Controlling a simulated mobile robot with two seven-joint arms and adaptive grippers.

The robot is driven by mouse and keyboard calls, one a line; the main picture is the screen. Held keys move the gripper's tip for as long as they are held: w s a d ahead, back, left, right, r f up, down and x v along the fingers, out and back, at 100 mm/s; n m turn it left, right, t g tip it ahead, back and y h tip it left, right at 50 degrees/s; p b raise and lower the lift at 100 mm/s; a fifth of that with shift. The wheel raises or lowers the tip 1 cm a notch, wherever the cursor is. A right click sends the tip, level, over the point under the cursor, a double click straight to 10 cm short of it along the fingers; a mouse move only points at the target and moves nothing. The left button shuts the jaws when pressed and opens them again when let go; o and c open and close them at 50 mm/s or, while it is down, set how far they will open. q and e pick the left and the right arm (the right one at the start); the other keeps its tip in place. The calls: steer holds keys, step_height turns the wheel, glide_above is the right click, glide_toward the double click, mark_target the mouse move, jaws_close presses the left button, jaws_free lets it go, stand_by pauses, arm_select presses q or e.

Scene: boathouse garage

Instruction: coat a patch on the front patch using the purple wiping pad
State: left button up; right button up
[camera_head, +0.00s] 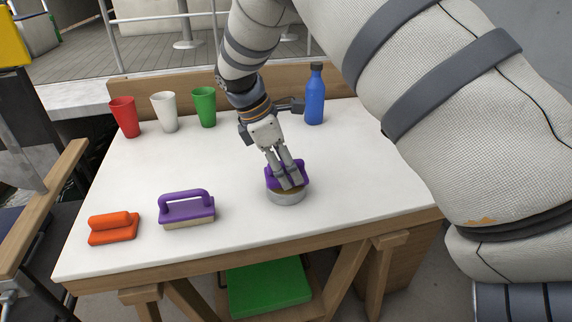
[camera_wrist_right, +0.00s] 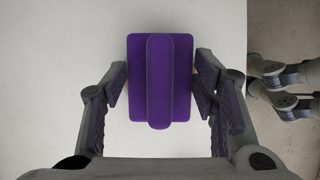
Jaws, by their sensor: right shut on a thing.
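My right gripper (camera_head: 289,180) points down at the right middle of the white table and is shut on a purple wiping pad (camera_head: 272,176). The pad is over a round grey tin (camera_head: 287,197) with a tan rim; the fingers hide part of it, and I cannot tell how deep it sits. In the right wrist view the purple pad (camera_wrist_right: 137,80), with a raised ridge, lies between the two fingers (camera_wrist_right: 160,90). My left gripper is not in view. No marked front patch can be made out on the table.
A purple block with an arched handle (camera_head: 187,211) and an orange block (camera_head: 113,229) lie front left on the table (camera_head: 236,238). Red (camera_head: 125,117), white (camera_head: 164,112) and green (camera_head: 204,107) cups stand behind, a blue bottle (camera_head: 315,97) back right. The front middle is clear.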

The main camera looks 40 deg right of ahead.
mark_target(295, 161)
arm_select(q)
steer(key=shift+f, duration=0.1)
arm_select(e)
steer(key=shift+f, duration=0.5)
stand_by(0.4)
steer(key=shift+f, duration=0.1)
stand_by(1.1)
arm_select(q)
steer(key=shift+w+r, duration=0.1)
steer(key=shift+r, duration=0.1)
arm_select(e)
steer(key=shift+r+p, duration=1.1)
steer(key=shift+r, duration=2.5)
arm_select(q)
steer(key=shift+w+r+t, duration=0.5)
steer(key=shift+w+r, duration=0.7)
